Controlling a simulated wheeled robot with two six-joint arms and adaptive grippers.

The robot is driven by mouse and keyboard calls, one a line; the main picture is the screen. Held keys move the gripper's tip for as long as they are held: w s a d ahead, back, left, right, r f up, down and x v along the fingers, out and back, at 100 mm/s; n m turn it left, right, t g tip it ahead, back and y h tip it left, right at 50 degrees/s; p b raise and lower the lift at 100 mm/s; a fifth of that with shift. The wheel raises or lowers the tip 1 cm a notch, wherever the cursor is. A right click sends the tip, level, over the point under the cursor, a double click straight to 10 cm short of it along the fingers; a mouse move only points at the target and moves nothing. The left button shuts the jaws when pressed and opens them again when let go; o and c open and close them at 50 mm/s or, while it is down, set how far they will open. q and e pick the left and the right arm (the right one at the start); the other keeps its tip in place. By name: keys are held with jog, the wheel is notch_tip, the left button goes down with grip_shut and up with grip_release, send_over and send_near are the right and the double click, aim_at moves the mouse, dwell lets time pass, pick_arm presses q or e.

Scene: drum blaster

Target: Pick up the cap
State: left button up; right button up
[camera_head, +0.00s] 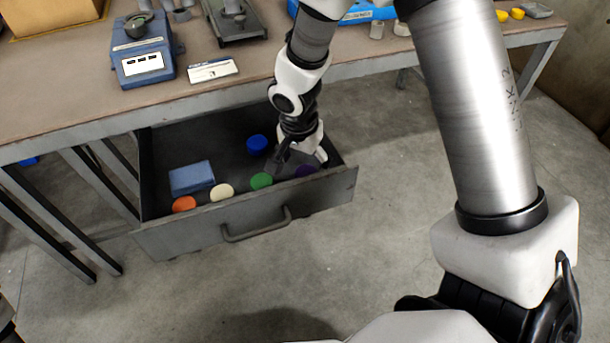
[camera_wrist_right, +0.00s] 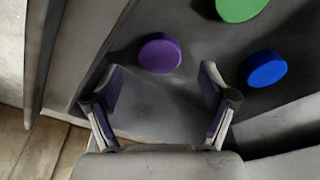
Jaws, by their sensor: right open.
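Several round caps lie in the open grey drawer (camera_head: 247,231): an orange cap (camera_head: 184,204), a cream cap (camera_head: 221,191), a green cap (camera_head: 261,181), a blue cap (camera_head: 256,144) and a purple cap (camera_head: 306,171). My right gripper (camera_head: 301,160) is open and empty, low over the drawer's right end, near the purple cap. In the right wrist view, the purple cap (camera_wrist_right: 159,54) lies just beyond and between the spread fingertips. There the green cap (camera_wrist_right: 240,8) and blue cap (camera_wrist_right: 266,69) lie to its right. My left gripper is out of view.
A blue box (camera_head: 191,177) lies at the drawer's left side. The drawer's walls surround the caps, and the workbench (camera_head: 90,95) stands above and behind. On it are a blue device (camera_head: 143,55) and a white card (camera_head: 213,71). The floor in front is clear.

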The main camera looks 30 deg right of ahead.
aim_at(306, 172)
jog(key=f, duration=0.3)
jog(key=shift+w+d+f+b, duration=0.15)
jog(key=shift+d+f+b, duration=0.15)
jog(key=shift+b, duration=0.1)
jog(key=shift+r, duration=0.15)
jog(key=c, duration=0.9)
jog(key=shift+r, duration=0.1)
